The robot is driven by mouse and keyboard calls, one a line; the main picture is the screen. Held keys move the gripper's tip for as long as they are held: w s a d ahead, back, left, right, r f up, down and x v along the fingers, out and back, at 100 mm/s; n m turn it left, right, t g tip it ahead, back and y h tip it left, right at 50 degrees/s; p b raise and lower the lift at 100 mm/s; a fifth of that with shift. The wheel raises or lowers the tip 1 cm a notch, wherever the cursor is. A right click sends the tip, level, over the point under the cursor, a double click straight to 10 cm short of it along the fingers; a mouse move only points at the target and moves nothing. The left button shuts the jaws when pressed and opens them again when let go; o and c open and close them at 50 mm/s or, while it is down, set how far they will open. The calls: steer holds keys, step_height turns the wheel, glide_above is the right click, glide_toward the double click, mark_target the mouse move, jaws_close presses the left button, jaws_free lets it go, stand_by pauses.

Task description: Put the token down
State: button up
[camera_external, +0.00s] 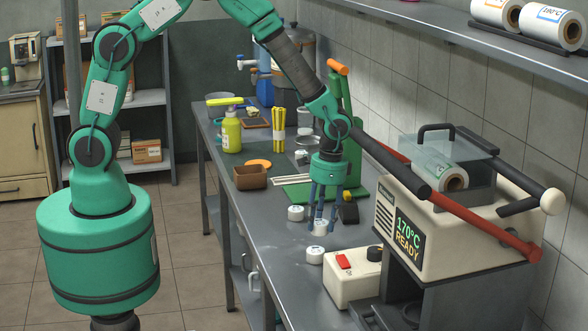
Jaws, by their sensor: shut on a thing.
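My gripper (321,222) points down over the grey metal table (262,226), with its blue fingers shut on a small white round token (319,229). The token is between the fingertips, at or just above the table top; I cannot tell if it touches. Another white token (296,213) lies to its left and slightly further back. A third white token (315,256) lies nearer the front.
A cream heat sealer (406,222) with a "170°C READY" display stands right, its long handles reaching close to my arm. A cream switch box (345,290) stands in front. Behind are a green board (296,193), a brown box (250,178) and a yellow-green bottle (231,133).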

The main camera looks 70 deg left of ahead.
steer(key=w, duration=0.5)
steer(key=w+d+f+b, duration=0.1)
steer(key=w, duration=0.4)
steer(key=w+d+b, duration=0.1)
steer(key=w, duration=0.4)
steer(key=shift+f, duration=0.2)
steer(key=shift+f+b, duration=0.45)
steer(key=shift+f, duration=1.3)
steer(key=shift+f, duration=0.1)
steer(key=o, duration=1.1)
step_height(320, 180, up, 12)
steer(key=w+p, duration=0.1)
steer(key=p, duration=0.1)
steer(key=shift+w+d, duration=0.15)
steer(key=shift+d, duration=0.05)
